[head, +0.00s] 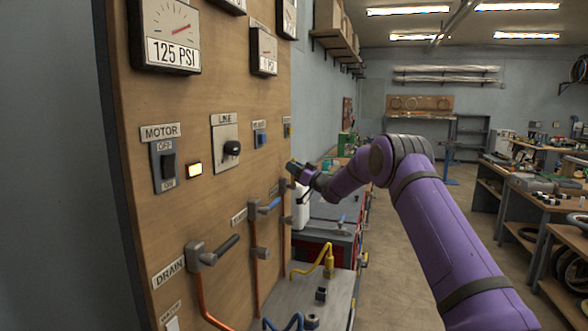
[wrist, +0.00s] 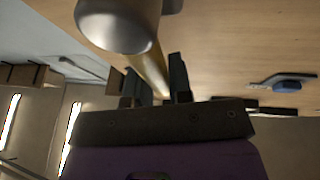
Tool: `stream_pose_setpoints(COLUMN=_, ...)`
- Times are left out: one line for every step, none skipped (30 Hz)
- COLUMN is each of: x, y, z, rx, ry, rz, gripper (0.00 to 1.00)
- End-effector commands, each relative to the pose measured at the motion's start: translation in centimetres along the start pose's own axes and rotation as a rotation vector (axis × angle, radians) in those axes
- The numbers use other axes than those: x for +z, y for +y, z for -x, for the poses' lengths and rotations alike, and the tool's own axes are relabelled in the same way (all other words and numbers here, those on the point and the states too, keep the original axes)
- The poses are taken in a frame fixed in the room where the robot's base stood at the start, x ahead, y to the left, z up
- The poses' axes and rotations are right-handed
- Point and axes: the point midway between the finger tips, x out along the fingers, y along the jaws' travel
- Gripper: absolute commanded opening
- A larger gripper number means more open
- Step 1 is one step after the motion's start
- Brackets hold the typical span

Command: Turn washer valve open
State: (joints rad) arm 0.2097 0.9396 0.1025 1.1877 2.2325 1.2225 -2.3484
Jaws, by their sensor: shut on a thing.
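My gripper (head: 293,178) is at the far end of the wooden panel, at the farthest of a row of lever valves. In the wrist view its two dark fingers (wrist: 155,85) are shut on a yellowish lever handle (wrist: 147,66), one finger on each side. The handle runs out from a rounded grey metal valve body (wrist: 118,25), which I take to be the washer valve. In the head view this valve (head: 282,186) is small and partly hidden by my gripper. Its label cannot be read, and the handle's exact angle is hard to tell.
Switches and gauges are above. A grey bench (head: 318,292) with a yellow hose fitting (head: 328,262) is below. The floor to the right is open.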

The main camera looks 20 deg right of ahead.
Motion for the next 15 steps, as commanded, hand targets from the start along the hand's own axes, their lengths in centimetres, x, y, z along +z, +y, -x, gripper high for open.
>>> stream_pose_setpoints(x=0.22, y=0.03, z=0.13, rx=-0.006, ry=0.000, rz=0.014, gripper=0.00)
stream_pose_setpoints(x=0.22, y=0.02, z=0.13, rx=-0.010, ry=0.002, rz=0.023, gripper=0.00)
stream_pose_setpoints(x=0.21, y=0.01, z=0.14, rx=-0.014, ry=0.004, rz=0.033, gripper=0.00)
stream_pose_setpoints(x=0.20, y=0.00, z=0.13, rx=-0.017, ry=0.006, rz=0.040, gripper=0.00)
stream_pose_setpoints(x=0.19, y=0.00, z=0.13, rx=-0.019, ry=0.007, rz=0.046, gripper=0.00)
stream_pose_setpoints(x=0.18, y=0.00, z=0.13, rx=-0.022, ry=0.008, rz=0.053, gripper=0.00)
stream_pose_setpoints(x=0.17, y=-0.01, z=0.13, rx=-0.023, ry=0.009, rz=0.058, gripper=0.00)
stream_pose_setpoints(x=0.17, y=-0.01, z=0.13, rx=-0.024, ry=0.010, rz=0.061, gripper=0.00)
stream_pose_setpoints(x=0.17, y=-0.01, z=0.13, rx=-0.026, ry=0.010, rz=0.065, gripper=0.00)
stream_pose_setpoints(x=0.17, y=-0.01, z=0.13, rx=-0.027, ry=0.011, rz=0.066, gripper=0.00)
stream_pose_setpoints(x=0.17, y=-0.02, z=0.13, rx=-0.027, ry=0.011, rz=0.068, gripper=0.00)
stream_pose_setpoints(x=0.17, y=-0.02, z=0.13, rx=-0.028, ry=0.011, rz=0.069, gripper=0.00)
stream_pose_setpoints(x=0.17, y=-0.03, z=0.13, rx=-0.028, ry=0.011, rz=0.070, gripper=0.00)
stream_pose_setpoints(x=0.17, y=-0.03, z=0.13, rx=-0.028, ry=0.011, rz=0.070, gripper=0.00)
stream_pose_setpoints(x=0.18, y=-0.03, z=0.14, rx=-0.029, ry=0.011, rz=0.070, gripper=0.00)
